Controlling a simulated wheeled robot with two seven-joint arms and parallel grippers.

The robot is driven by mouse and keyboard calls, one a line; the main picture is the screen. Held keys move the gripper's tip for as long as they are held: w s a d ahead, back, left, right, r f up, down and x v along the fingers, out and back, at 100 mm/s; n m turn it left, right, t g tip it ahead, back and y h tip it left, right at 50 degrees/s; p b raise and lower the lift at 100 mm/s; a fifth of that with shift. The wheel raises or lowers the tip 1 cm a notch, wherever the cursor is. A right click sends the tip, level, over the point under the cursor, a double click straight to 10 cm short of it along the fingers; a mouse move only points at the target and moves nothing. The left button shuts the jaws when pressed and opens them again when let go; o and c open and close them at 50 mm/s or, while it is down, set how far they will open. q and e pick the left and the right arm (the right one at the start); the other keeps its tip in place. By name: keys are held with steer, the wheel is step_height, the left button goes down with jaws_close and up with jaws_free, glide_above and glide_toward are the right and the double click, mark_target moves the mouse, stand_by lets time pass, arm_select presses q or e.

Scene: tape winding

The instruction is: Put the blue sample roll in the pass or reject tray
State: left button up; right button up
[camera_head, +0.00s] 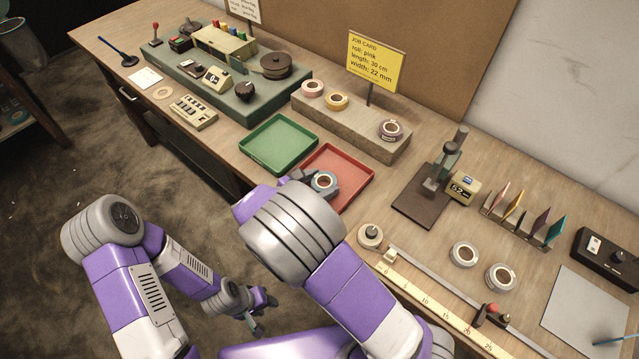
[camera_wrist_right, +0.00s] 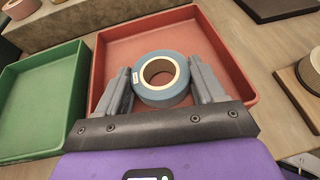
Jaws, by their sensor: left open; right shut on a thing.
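The blue sample roll (camera_head: 323,181) is between the fingers of my right gripper (camera_head: 318,183), which is shut on it. In the right wrist view the blue roll (camera_wrist_right: 161,79) has a tan core and a small white label, with a grey finger on each side. It is over the red tray (camera_wrist_right: 111,48); I cannot tell whether it touches the tray floor. The red tray (camera_head: 354,166) stands right of the green tray (camera_head: 279,143), which is empty. My left gripper (camera_head: 256,318) is open and empty, low in front of the bench.
A stone-like block (camera_head: 359,125) with several rolls stands behind the trays. A yellow job card (camera_head: 375,62) reads pink, 30 cm, 22 mm. A gauge stand (camera_head: 437,178) and a ruler (camera_head: 440,303) lie to the right. The green tray's floor is clear.

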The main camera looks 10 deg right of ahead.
steer(key=o, duration=1.1)
steer(key=shift+s+f, duration=0.2)
steer(key=shift+f, duration=0.6)
steer(key=shift+r, duration=0.4)
steer(key=p+v, duration=0.1)
steer(key=v, duration=0.3)
steer(key=p+v, duration=0.1)
steer(key=v, duration=0.3)
steer(key=r+p+v, duration=0.1)
steer(key=v, duration=0.3)
steer(key=shift+w+r+p, duration=0.15)
steer(key=shift+w+p, duration=0.1)
steer(key=shift+p, duration=0.1)
